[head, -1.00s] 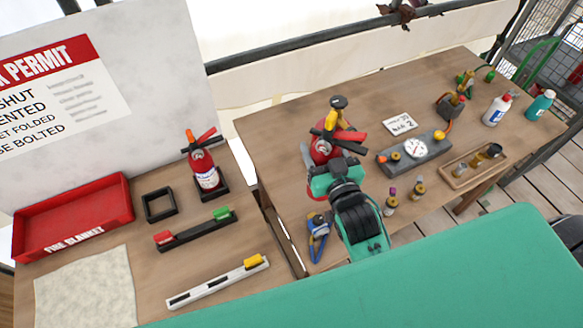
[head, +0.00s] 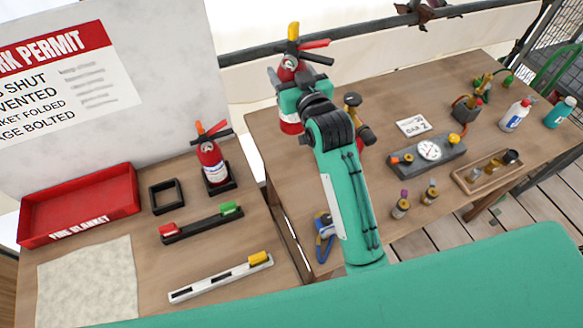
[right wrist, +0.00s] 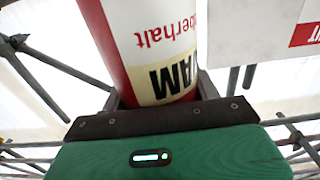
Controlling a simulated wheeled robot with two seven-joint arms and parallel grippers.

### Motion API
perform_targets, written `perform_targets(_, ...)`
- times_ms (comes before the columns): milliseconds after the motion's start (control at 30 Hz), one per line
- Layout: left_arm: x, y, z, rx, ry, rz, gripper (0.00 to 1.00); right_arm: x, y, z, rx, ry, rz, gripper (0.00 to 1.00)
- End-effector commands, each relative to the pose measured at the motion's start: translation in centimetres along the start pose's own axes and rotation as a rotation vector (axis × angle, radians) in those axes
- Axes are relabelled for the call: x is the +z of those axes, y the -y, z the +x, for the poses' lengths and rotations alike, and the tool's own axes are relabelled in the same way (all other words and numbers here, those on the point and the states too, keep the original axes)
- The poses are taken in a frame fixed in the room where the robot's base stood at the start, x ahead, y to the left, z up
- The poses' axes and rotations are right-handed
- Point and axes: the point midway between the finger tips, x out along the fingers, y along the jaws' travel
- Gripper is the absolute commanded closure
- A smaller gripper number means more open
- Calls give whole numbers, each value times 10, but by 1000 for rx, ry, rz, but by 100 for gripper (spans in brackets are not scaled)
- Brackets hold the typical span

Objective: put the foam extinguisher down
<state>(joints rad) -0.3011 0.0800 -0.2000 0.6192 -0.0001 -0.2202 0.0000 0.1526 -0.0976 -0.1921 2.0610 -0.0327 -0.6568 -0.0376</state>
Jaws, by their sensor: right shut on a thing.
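The foam extinguisher (head: 290,122) is a red cylinder with a cream label, yellow-tipped top and red-and-black levers. My right gripper (head: 289,92) is shut around its body and holds it roughly upright, apparently above the right table's back-left part. In the right wrist view the extinguisher (right wrist: 145,35) fills the jaws, and its label reads "AM" upside down. Its base is partly hidden by my arm in the head view. A second red extinguisher (head: 212,163) stands in a black square holder on the left table. An empty black square frame (head: 153,197) lies left of it. My left gripper is not in view.
The left table also holds a red fire blanket tray (head: 78,231), a black bar with red and green ends (head: 200,224) and a white bar (head: 220,278). A grey gauge block (head: 420,157) and a brass-topped item (head: 353,101) are on the right table. A gap separates the tables.

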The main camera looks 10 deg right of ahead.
Motion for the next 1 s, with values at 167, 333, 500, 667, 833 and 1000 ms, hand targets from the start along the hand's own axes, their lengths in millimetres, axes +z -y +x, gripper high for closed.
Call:
perform_targets(167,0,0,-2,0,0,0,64,3,3,4,-8,-3,-3,100)
perform_targets(333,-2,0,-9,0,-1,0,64,36,3,4,-9,2,-2,100)
perform_targets(500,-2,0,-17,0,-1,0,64,74,2,4,-8,0,-2,100)
perform_targets(667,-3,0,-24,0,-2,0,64,110,2,4,-8,-1,-3,100)
perform_targets(833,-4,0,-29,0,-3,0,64,139,2,4,-8,-4,-2,100)
perform_targets(1000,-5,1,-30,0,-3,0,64,153,2,5,-8,-7,-2,100)
